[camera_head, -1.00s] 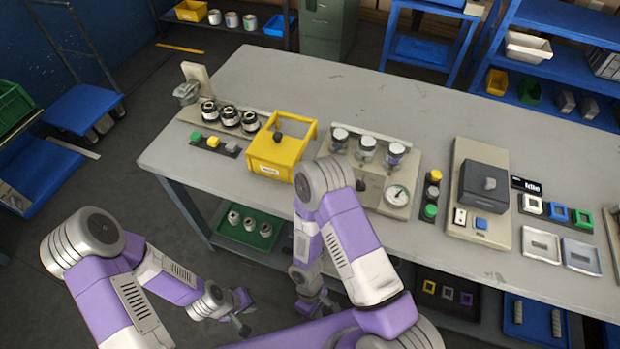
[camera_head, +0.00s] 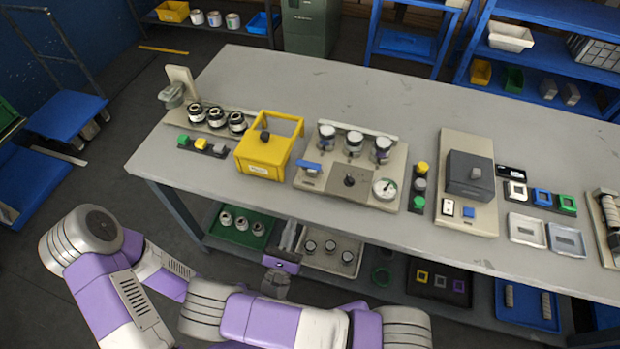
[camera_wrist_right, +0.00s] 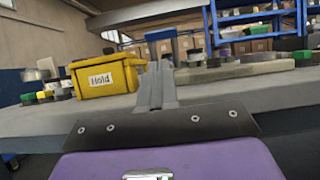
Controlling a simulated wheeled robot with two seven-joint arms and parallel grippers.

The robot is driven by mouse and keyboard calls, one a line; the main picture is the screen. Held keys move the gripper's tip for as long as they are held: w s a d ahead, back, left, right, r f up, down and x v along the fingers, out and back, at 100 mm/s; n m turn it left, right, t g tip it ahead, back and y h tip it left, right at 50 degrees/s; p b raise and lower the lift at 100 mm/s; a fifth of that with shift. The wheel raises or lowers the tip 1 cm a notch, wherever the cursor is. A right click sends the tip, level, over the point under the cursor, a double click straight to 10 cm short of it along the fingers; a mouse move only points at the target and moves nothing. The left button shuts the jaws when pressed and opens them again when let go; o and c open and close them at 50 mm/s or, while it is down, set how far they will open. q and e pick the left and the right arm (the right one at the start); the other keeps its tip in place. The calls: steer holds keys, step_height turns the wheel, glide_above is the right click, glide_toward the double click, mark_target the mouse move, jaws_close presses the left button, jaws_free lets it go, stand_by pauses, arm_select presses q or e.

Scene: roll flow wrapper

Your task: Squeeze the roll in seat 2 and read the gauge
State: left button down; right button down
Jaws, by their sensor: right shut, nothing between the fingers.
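The fixture plate (camera_head: 307,182) on the bench carries three dark-and-white rolls in a row. The middle roll (camera_head: 354,143) stands upright between a left roll (camera_head: 327,137) and a right roll (camera_head: 381,149); seat numbers are not legible. A round white gauge (camera_head: 385,188) sits at the plate's front right; its reading is too small to tell. A black knob (camera_head: 349,180) and a blue handle (camera_head: 310,168) are on the plate. My right gripper (camera_head: 290,236) is shut and empty, in front of the bench edge; its closed fingers show in the right wrist view (camera_wrist_right: 157,85).
A yellow bin (camera_head: 262,168) stands left of the fixture and reads "Hold" in the wrist view (camera_wrist_right: 105,80). Stacked coloured buttons (camera_head: 419,185) and a grey-topped device (camera_head: 468,175) stand to the right. The bench's back strip is clear.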

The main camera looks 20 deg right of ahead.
mark_target(307, 167)
steer(key=x, duration=1.4)
steer(key=shift+b, duration=0.4)
